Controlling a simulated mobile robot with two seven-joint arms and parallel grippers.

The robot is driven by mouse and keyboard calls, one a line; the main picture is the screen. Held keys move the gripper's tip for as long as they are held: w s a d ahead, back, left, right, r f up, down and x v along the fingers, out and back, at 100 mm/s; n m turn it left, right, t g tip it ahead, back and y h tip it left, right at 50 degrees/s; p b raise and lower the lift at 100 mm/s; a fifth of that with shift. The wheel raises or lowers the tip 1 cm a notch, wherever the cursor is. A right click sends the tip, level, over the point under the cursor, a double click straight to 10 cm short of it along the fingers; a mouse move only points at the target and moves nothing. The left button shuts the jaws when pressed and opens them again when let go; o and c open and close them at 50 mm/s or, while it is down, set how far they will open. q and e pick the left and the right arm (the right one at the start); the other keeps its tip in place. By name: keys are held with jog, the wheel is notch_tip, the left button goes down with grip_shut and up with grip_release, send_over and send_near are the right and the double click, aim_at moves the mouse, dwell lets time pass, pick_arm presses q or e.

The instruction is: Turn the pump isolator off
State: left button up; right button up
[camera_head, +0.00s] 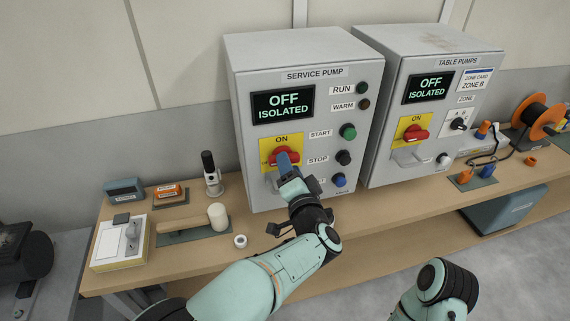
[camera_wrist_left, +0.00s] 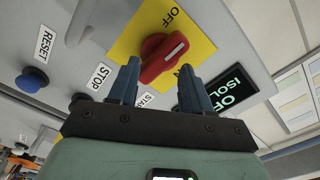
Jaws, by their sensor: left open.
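The service pump cabinet (camera_head: 336,88) has a red rotary isolator handle (camera_head: 279,156) on a yellow plate (camera_head: 267,144). In the left wrist view the red handle (camera_wrist_left: 160,60) has a white mark pointing up and right, between the words OFF and ON. The cabinet's display (camera_head: 284,104) reads OFF ISOLATED. My left gripper (camera_head: 287,160) is in front of the handle and partly covers it. In the left wrist view its two blue fingers (camera_wrist_left: 160,80) are apart, with the handle just beyond and between their tips; contact cannot be told. My right gripper is out of view.
To the right stands the table pumps cabinet (camera_head: 401,138) with its own red handle (camera_head: 416,133). Beside the handle are START (camera_head: 348,131), STOP (camera_head: 343,157) and blue (camera_head: 339,180) buttons. Tools and small parts lie on the wooden bench (camera_head: 120,278); an orange reel (camera_head: 543,116) stands far right.

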pick_arm(q)
jog(key=v, duration=0.4)
jog(key=shift+a+f, duration=0.1)
jog(key=shift+a, duration=0.05)
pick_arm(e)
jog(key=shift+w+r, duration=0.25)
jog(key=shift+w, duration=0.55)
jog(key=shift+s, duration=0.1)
